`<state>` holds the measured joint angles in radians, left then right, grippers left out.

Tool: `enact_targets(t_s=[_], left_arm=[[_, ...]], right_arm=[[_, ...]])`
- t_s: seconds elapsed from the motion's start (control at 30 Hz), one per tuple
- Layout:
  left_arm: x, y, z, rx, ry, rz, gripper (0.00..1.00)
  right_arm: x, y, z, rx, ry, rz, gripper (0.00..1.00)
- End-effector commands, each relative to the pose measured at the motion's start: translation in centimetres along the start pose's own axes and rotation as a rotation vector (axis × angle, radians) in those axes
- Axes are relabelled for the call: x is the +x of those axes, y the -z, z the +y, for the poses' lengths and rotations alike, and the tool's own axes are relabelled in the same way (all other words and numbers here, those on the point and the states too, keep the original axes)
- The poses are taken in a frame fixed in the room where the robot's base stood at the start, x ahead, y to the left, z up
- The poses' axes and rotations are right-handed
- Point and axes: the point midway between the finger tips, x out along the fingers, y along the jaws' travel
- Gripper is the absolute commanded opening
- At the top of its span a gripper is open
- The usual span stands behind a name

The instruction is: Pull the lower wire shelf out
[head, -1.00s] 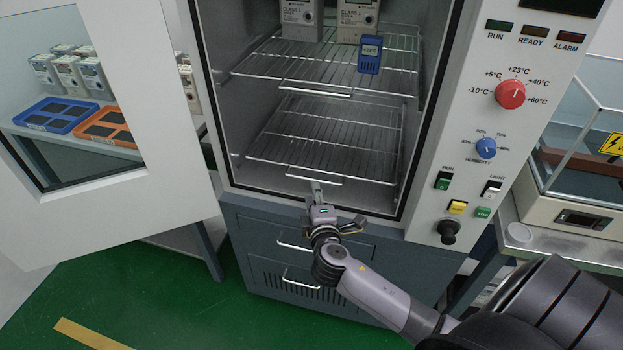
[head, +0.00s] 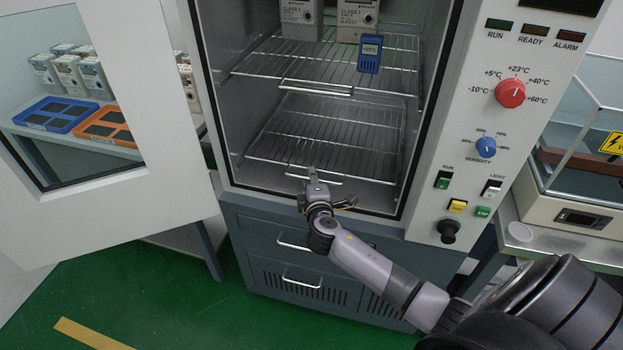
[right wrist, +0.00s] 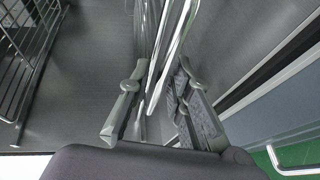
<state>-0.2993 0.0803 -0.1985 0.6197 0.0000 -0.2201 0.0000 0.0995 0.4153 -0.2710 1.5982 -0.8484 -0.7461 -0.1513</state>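The lower wire shelf (head: 340,140) lies level inside the open chamber, with a front handle bar (head: 328,179). My right gripper (head: 312,174) is at the front left part of this bar. In the right wrist view my right gripper (right wrist: 160,85) has its two fingers apart, one on each side of the shiny shelf rods (right wrist: 168,55). A gap shows between the left finger and the rods. My left gripper is in neither view.
The chamber door (head: 180,130) stands open at left. The control panel (head: 480,130) is at right. Drawers with handles (head: 302,279) are below.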

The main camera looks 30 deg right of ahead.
Motion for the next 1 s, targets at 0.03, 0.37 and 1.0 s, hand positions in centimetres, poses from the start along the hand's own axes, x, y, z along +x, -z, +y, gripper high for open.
enact_targets(t_s=[0.03,0.37,1.0], left_arm=[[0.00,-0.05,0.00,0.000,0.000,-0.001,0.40],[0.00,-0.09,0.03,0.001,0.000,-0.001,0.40],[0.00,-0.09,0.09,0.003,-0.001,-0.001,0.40]], right_arm=[[-0.01,-0.01,-0.01,0.000,0.000,0.000,0.14],[-0.02,-0.01,-0.02,0.000,0.000,0.000,0.00],[-0.06,0.01,-0.08,0.001,0.001,0.000,0.00]])
